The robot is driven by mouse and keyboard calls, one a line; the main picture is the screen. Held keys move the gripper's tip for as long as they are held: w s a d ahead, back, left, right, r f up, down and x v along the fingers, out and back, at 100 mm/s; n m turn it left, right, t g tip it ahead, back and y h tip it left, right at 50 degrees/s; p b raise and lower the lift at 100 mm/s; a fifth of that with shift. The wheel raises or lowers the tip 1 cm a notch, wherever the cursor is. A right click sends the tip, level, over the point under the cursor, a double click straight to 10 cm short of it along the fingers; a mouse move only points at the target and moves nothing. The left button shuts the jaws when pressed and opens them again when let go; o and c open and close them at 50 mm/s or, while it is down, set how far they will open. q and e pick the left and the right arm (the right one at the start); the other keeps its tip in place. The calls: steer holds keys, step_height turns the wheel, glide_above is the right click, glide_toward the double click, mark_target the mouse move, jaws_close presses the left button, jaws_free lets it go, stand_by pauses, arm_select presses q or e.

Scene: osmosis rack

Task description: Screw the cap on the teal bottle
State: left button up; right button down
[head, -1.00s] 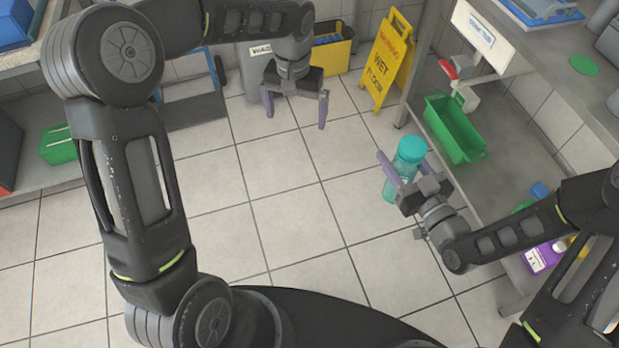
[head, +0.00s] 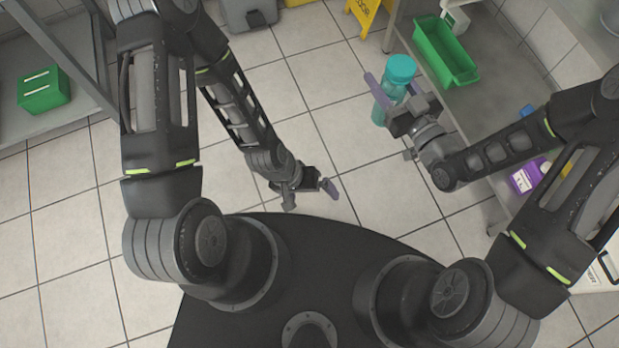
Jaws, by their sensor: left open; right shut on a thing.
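The teal bottle (head: 384,108) is translucent and stands roughly upright in the grasp of my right gripper (head: 384,92), held above the floor near the right shelf. A solid teal cap (head: 401,69) sits on its top; I cannot tell how tightly it is on. My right gripper's fingers close around the bottle's body from the near side. My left gripper (head: 331,188) is open and empty, low in the middle of the view, below and left of the bottle and well apart from it.
A green bin (head: 446,52) stands on the right shelf, close behind the bottle. A purple-labelled container (head: 526,176) is on the lower right. A green box (head: 43,90) lies on the left shelf. A yellow sign (head: 366,14) stands at the back. Tiled floor between is clear.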

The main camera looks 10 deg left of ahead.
arm_select(q)
steer(key=shift+s+a+f, duration=0.1)
steer(key=shift+s, duration=0.4)
